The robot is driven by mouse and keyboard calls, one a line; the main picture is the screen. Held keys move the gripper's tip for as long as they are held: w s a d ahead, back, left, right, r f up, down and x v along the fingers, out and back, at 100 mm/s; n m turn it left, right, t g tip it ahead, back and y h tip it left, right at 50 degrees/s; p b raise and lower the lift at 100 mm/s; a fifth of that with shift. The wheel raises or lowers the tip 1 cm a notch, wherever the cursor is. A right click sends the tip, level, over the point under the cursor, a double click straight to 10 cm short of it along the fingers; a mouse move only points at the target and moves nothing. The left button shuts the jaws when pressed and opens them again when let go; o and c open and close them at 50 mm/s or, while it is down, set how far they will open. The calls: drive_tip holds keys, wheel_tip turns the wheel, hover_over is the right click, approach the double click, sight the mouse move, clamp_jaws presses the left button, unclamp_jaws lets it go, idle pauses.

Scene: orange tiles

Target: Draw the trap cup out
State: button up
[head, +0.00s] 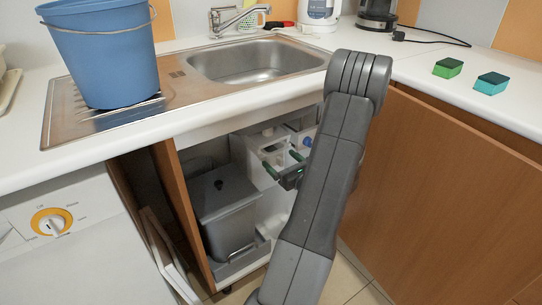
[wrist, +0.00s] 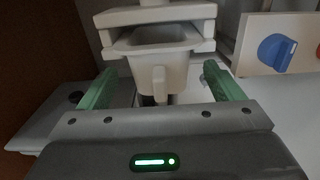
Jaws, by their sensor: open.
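The trap cup (wrist: 160,46) is a pale cup with a front handle tab (wrist: 158,85), seen in the wrist view. It sits in a white holder (wrist: 200,13) with rails on both sides. My gripper (wrist: 159,70) is open, with one green finger on each side of the cup and a gap on both sides. In the head view my gripper (head: 283,163) is inside the open cabinet under the sink. I cannot clearly make out the cup there; my arm hides part of the cabinet.
A grey bin (head: 228,215) stands left of my gripper in the cabinet. A blue knob (wrist: 276,53) on a pale panel is at the right in the wrist view. The cabinet's wooden edge (head: 180,205) and the counter (head: 215,108) bound the opening.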

drive_tip(key=shift+x, duration=1.25)
drive_tip(key=c, duration=1.3)
drive_tip(key=shift+r, duration=0.2)
